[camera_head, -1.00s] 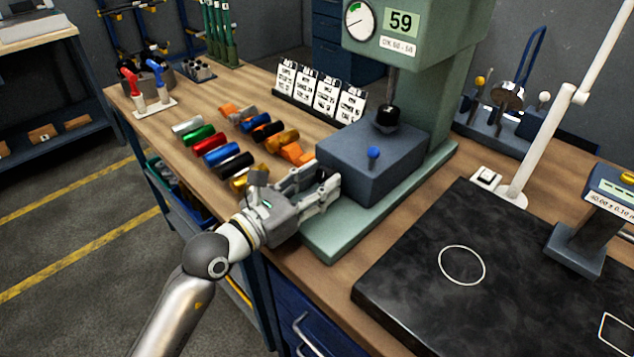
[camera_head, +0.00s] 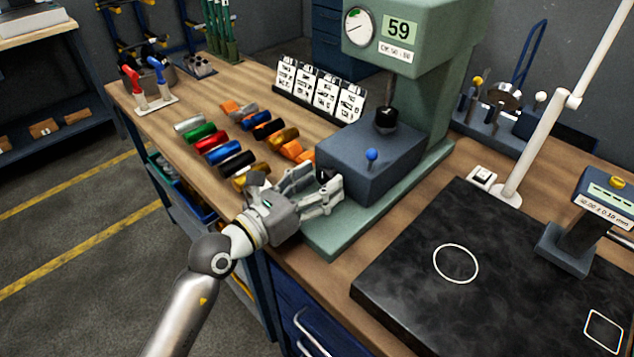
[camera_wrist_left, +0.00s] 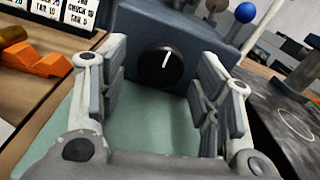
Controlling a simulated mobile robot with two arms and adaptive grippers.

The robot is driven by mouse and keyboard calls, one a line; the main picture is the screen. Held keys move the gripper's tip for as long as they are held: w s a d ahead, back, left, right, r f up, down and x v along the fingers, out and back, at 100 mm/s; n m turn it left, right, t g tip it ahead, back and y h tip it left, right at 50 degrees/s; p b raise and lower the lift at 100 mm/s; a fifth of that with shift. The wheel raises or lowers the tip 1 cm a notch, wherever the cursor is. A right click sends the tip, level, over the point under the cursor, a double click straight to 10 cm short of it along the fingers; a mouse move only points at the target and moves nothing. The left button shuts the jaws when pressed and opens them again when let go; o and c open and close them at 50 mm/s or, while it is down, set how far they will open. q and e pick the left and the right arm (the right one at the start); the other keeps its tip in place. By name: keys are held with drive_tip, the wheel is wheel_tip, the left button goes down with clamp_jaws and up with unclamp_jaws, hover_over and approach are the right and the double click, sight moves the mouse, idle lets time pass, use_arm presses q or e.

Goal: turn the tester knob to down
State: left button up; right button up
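The tester is a green press (camera_head: 415,120) with a blue-grey block (camera_head: 368,165) on its base. The tester knob (camera_wrist_left: 161,67) is black and round, on the block's front face, with a white mark pointing up and slightly right. In the head view the knob (camera_head: 324,176) is a small dark spot, partly hidden by my fingers. My left gripper (camera_head: 322,186) is open in front of that face. In the left wrist view its fingers (camera_wrist_left: 163,72) stand apart to the left and right of the knob, with clear gaps. My right gripper is not in view.
A blue ball-topped lever (camera_head: 371,155) rises from the block. Coloured cylinders (camera_head: 222,153) lie on the bench to the left, with label cards (camera_head: 318,92) behind. A black plate (camera_head: 480,270) and a gauge stand (camera_head: 585,225) are to the right.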

use_arm(q)
drive_tip(key=shift+s, duration=0.1)
drive_tip(key=v, duration=1.1)
drive_tip(key=shift+s+a+r, duration=0.1)
drive_tip(key=shift+s+a, duration=0.2)
drive_tip(key=shift+a, duration=0.05)
